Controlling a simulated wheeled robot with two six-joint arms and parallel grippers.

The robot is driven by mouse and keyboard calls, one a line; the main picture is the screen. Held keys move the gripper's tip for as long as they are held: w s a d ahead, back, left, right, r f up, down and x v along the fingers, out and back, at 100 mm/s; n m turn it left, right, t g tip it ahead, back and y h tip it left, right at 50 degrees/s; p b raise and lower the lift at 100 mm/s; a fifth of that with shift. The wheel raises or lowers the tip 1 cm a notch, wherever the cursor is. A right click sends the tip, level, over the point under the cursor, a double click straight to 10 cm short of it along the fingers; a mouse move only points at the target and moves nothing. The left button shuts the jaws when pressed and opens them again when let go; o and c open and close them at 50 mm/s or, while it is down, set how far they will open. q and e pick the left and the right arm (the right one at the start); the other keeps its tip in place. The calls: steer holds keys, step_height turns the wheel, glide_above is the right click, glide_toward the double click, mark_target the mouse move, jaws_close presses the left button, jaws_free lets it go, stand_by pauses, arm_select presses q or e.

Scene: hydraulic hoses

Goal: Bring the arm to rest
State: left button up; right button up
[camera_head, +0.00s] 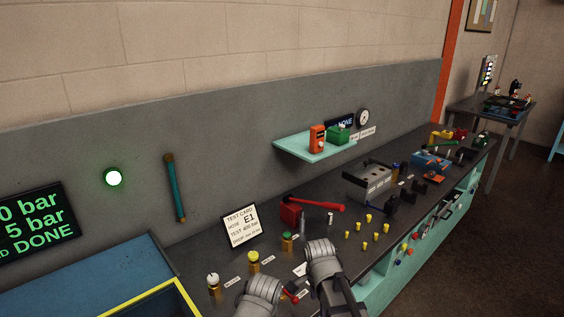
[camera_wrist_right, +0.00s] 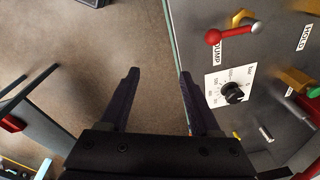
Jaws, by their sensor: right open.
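My right gripper (camera_wrist_right: 158,72) shows in the right wrist view with its two dark fingers spread apart. Nothing is between them, and behind them is bare brown floor. The edge of the grey bench panel is just right of the right finger. In the head view grey links of my own arm (camera_head: 325,268) reach over the front of the bench (camera_head: 330,238); no fingers are visible there. My left gripper is in neither view.
The panel has a red-knobbed lever (camera_wrist_right: 228,34) and a black dial knob (camera_wrist_right: 233,92) close to the right finger. On the bench stand a test card (camera_head: 240,226), a red-handled pump (camera_head: 291,211) and several yellow fittings. A shelf (camera_head: 300,147) juts from the wall.

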steer(key=s+d+n, duration=0.7)
steer(key=s+n, duration=0.1)
steer(key=n, duration=0.6)
steer(key=s+a+n+g, duration=0.1)
steer(key=s+a+n, duration=0.2)
steer(key=a, duration=0.8)
steer(key=s, duration=0.2)
steer(key=shift+s+a+n, duration=0.3)
steer(key=shift+n, duration=0.1)
